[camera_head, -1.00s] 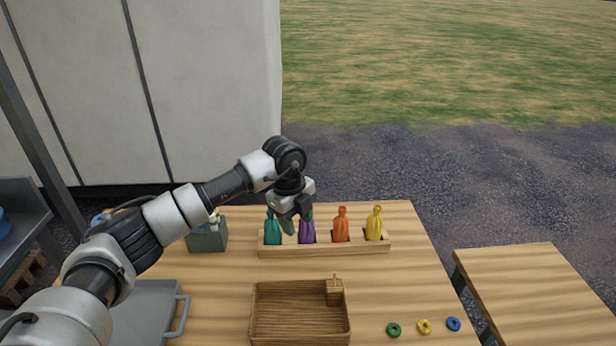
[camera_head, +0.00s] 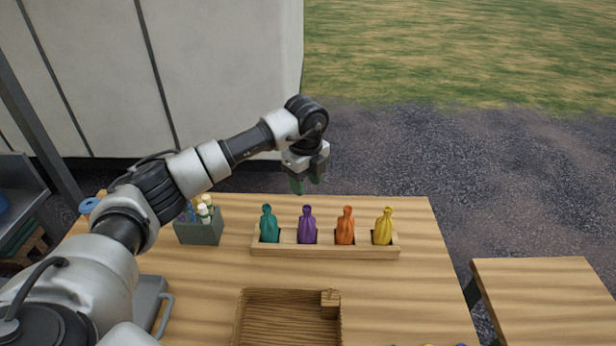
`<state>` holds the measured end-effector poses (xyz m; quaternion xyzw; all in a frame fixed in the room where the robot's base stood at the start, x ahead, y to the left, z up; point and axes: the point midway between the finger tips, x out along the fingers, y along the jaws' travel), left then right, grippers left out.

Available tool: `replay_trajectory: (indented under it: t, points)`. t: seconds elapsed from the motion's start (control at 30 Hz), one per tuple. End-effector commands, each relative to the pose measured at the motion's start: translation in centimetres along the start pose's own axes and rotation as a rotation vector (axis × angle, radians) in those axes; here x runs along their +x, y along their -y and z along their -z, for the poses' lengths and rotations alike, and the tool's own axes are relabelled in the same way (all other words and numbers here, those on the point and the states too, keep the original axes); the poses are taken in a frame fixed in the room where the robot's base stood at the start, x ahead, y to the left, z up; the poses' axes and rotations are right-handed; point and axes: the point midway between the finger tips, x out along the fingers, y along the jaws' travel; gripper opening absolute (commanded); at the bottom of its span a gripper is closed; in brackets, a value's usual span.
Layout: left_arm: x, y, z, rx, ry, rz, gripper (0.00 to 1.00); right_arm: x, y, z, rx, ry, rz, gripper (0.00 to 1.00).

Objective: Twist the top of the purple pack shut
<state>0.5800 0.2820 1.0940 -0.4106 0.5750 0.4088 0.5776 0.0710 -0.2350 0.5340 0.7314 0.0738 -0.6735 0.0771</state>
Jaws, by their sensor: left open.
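The purple pack (camera_head: 307,228) stands upright in the wooden rack (camera_head: 325,251), second from the left, with its narrow neck and top pointing up. A teal pack (camera_head: 269,226) stands on its left, and an orange pack (camera_head: 345,228) and a yellow pack (camera_head: 383,228) stand on its right. My left gripper (camera_head: 307,184) is open and empty, pointing down above the purple pack, clear of its top in the picture. The exact gap between them is hard to tell. My right gripper is not in view.
A grey-green box with bottles (camera_head: 200,230) stands left of the rack. An open wooden tray (camera_head: 285,322) lies in front. A grey tray with a handle (camera_head: 150,305) is partly behind my left arm. The table's right side is clear.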

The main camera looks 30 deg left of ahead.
Motion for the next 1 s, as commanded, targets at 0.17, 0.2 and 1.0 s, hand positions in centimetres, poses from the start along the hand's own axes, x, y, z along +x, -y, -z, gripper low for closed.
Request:
replay_trajectory:
  t: [0.17, 0.2, 1.0]
  points:
    - [2.5, 0.0, 0.0, 0.0, 0.0, -0.001, 0.45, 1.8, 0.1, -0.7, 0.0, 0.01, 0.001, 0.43]
    - [3.0, 0.0, 0.0, 0.0, 0.0, -0.001, 0.45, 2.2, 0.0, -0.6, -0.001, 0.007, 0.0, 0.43]
    - [7.5, 0.0, 0.0, 0.001, 0.0, -0.001, 0.42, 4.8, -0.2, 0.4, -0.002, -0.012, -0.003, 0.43]
